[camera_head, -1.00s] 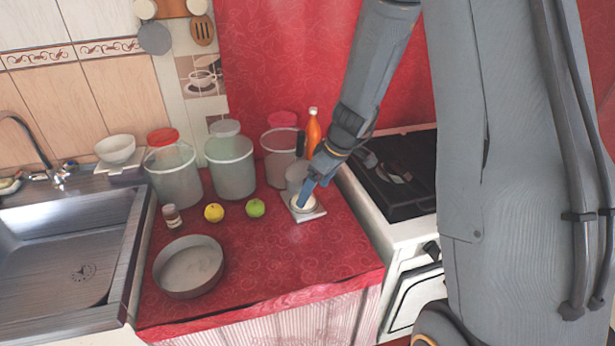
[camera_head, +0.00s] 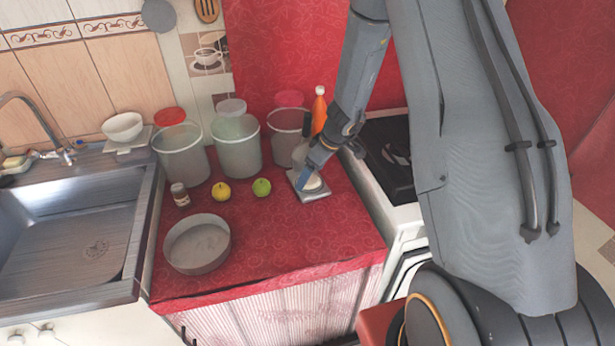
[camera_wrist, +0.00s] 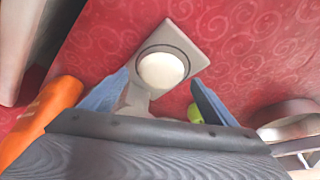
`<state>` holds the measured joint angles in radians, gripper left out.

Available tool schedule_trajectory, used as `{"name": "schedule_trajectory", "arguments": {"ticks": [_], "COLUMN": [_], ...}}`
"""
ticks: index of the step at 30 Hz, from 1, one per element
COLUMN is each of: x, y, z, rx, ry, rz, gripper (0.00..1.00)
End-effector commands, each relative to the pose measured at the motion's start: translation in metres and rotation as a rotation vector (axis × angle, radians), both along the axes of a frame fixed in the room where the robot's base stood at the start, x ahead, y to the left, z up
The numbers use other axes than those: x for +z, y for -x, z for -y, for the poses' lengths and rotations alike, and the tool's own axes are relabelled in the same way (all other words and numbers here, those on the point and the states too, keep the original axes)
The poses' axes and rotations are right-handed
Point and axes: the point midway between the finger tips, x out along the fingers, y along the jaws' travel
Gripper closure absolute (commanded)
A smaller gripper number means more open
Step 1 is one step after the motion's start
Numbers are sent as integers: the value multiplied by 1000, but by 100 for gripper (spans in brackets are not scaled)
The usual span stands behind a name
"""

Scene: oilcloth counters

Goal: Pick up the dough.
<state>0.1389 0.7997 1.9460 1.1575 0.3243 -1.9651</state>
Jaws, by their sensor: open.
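The dough is a pale, round lump (camera_head: 312,183) on a small square grey plate or scale (camera_head: 309,196) at the right of the red counter. In the wrist view the dough (camera_wrist: 161,70) sits inside a dark ring on the plate (camera_wrist: 182,37). My gripper (camera_head: 305,180) is over the plate in the head view, its near finger partly hiding the dough. In the wrist view its two blue fingers are spread (camera_wrist: 160,84), with the dough ahead of and between them. They appear empty; contact with the dough cannot be told.
An orange bottle (camera_head: 319,111) and a clear container (camera_head: 301,152) stand close behind my gripper. A green fruit (camera_head: 262,187), yellow fruit (camera_head: 221,191) and small jar (camera_head: 180,195) lie left. A round pan (camera_head: 197,244) is front left; the stove (camera_head: 384,165) is right.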

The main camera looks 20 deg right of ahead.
Motion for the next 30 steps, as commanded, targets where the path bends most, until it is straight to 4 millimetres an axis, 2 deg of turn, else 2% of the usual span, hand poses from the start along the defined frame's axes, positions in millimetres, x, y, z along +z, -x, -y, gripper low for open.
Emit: {"name": "schedule_trajectory", "arguments": {"ticks": [3,11,18,21,30], "x": [-7,-8,-8,-8,-6], "y": [-1,-2,-2,-2,-3], "z": [-2,-3,-3,-3,-3], "rx": [0,2,2,2,1], "ry": [0,1,1,1,0], "rz": [-1,0,0,0,0], "gripper": [19,19,58,70,71]}}
